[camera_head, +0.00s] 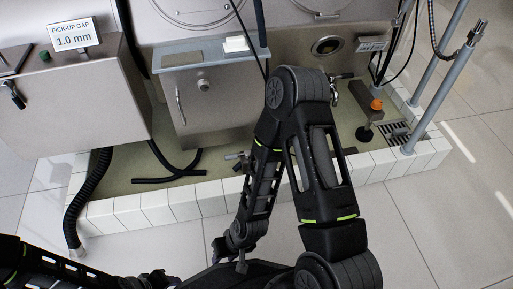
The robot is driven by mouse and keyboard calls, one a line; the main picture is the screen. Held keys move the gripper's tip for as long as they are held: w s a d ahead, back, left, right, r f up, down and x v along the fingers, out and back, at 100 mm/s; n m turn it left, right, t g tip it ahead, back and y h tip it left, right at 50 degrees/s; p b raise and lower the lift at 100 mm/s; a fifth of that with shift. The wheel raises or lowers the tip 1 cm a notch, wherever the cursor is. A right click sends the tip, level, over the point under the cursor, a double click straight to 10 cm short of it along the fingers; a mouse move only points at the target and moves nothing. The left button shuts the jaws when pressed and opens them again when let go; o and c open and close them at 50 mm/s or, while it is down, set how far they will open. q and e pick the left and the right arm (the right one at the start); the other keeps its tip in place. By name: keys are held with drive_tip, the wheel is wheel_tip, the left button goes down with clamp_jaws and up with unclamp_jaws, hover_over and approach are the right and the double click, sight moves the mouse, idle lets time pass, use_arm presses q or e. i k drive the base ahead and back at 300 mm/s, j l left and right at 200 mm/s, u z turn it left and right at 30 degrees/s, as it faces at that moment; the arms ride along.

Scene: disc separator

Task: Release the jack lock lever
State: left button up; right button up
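No part is labelled clearly enough for me to be sure which is the jack lock lever. An orange knob (376,104) stands on a dark fitting at the right of the machine's base, above a black round foot (365,132). A small metal fitting (335,92) shows just right of my right elbow. My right arm bends at the elbow in front of the machine, and its gripper (222,252) hangs low over the floor, away from these parts. Its finger opening is too small and dark to judge. My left gripper (152,280) is partly seen at the bottom edge.
A white-tiled kerb (150,208) surrounds the machine base. A grey cabinet (205,100) with a handle stands in the middle; a box with a "PICK-UP GAP 1.0 mm" sign (73,34) is at left. Upright pipes (440,85) and a drain grate (396,131) are at right. Tiled floor (420,215) is free at lower right.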

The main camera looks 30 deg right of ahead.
sight(246, 153)
drive_tip(key=i+z, duration=0.15)
drive_tip(key=z, duration=0.3)
drive_tip(key=i+j+z, duration=0.1)
drive_tip(key=z, duration=0.35)
drive_tip(key=i+j+z, duration=0.1)
drive_tip(key=z, duration=0.35)
drive_tip(key=j+z, duration=0.25)
drive_tip(key=z, duration=0.25)
drive_tip(key=j+z, duration=0.25)
drive_tip(key=z, duration=0.2)
drive_tip(key=i+j+z, duration=0.2)
drive_tip(key=j+z, duration=0.2)
drive_tip(key=l, duration=0.1)
